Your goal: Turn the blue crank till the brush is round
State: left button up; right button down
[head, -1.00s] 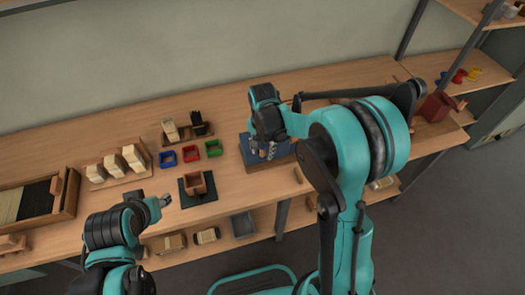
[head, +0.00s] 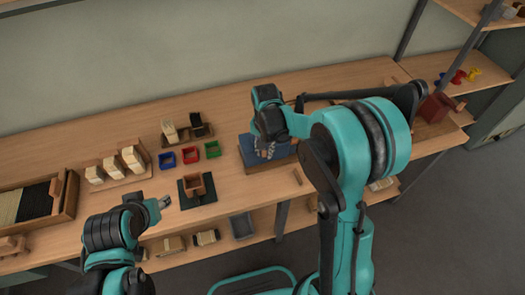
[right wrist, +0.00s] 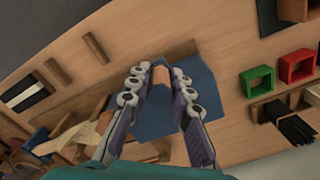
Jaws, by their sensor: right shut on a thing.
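My right gripper (head: 265,151) is over a blue plate (head: 284,150) on a wooden base, at the middle of the bench. In the right wrist view its two fingers (right wrist: 160,88) are on either side of a tan wooden piece (right wrist: 160,74), with the blue plate (right wrist: 205,92) below. The gripper is shut on this piece, which seems to be the crank's handle. The rest of the crank is hidden by the fingers, and I cannot make out the brush. My left gripper (head: 164,202) is open and empty, in front of the bench's left part.
Red, blue and green square frames (head: 190,155) lie left of the plate. A brown box (head: 195,187) on a dark mat is nearer the front edge. Racks with pale bundles (head: 133,157) and black bristles (head: 200,129) stand further left. Bench right of the plate is partly hidden by my arm.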

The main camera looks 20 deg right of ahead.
jog(key=w+d+n, duration=0.1)
jog(key=d+n, duration=0.1)
jog(key=n, duration=0.1)
jog(key=w+d+n, duration=0.2)
jog(key=n, duration=0.2)
jog(key=w+d+n, duration=0.2)
jog(key=d+n, duration=0.1)
jog(key=n, duration=0.1)
jog(key=shift+w, duration=0.2)
jog(key=w+n, duration=0.2)
jog(key=n, duration=0.1)
jog(key=shift+d, duration=0.35)
jog(key=w+n, duration=0.2)
jog(key=shift+w+n, duration=0.1)
jog(key=shift+n, duration=0.3)
jog(key=w+n, duration=0.2)
jog(key=shift+a+n, duration=0.15)
jog(key=shift+n, duration=0.25)
jog(key=w+a+n+p, duration=0.1)
jog(key=w+a+n, duration=0.5)
jog(key=a+n, duration=0.5)
jog(key=shift+n+p, duration=0.3)
jog(key=shift+n, duration=1.5)
